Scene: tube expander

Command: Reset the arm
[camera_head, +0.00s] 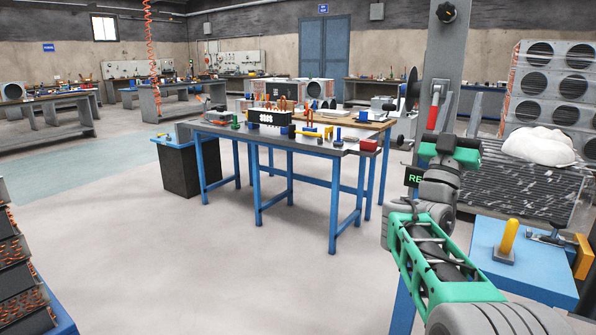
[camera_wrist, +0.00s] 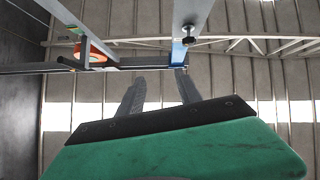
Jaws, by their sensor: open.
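My gripper (camera_wrist: 160,80) shows in the wrist view as two grey fingers set apart, with nothing between them. They point up toward the ceiling from a green and black mount. In the head view my gripper (camera_head: 456,125) is at the right, raised in front of a grey upright post (camera_head: 447,45). My green arm runs down from it to the bottom right. A red-handled lever (camera_head: 434,110) shows right behind or beside the gripper; I cannot tell whether they touch.
A blue-legged workbench (camera_head: 330,152) with tools stands in the middle. A blue-topped stand (camera_head: 520,262) with a yellow handle (camera_head: 508,238) is close at the lower right. A rack of coils (camera_head: 15,275) is at the lower left. The floor (camera_head: 180,270) between is clear.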

